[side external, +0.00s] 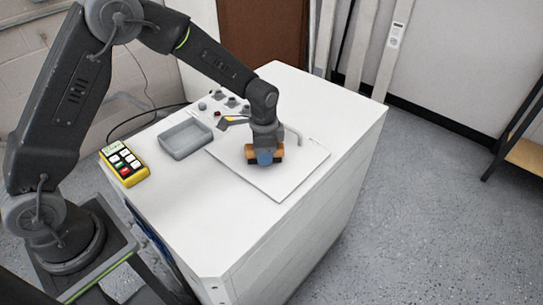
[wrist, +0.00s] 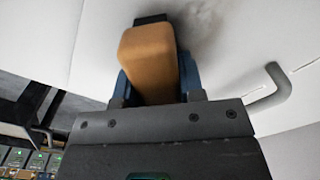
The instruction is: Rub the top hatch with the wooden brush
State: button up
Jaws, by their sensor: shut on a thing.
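The top hatch (side external: 283,182) is a thin white square panel on top of the white cabinet, with a grey bent handle (side external: 293,135) near its far edge. The handle also shows at the right in the wrist view (wrist: 271,88). My gripper (side external: 264,157) is over the middle of the hatch, pointing down, its blue fingers shut on the wooden brush (wrist: 149,60). The brush has an orange-brown wooden body and a dark strip at its far end. It is low at the hatch surface; contact is hidden. A dark smudge (wrist: 205,28) marks the hatch beside the brush.
A grey open tray (side external: 186,139) sits left of the hatch and looks empty. A yellow keypad device (side external: 124,164) lies near the cabinet's left edge. Several small connectors or knobs (side external: 231,101) stand behind the tray. The cabinet top (side external: 215,215) is bare toward the front.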

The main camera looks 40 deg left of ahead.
aim_at(248, 140)
jog(key=shift+a, duration=4.25)
jog(key=shift+w+a, duration=0.3)
jog(key=shift+w, duration=0.45)
jog(key=shift+d, duration=6.85)
jog(key=shift+w, duration=0.65)
jog(key=shift+a, duration=6.7)
jog(key=shift+a+r, duration=0.1)
jog(key=shift+a, duration=0.1)
notch_tip(248, 140, up, 8)
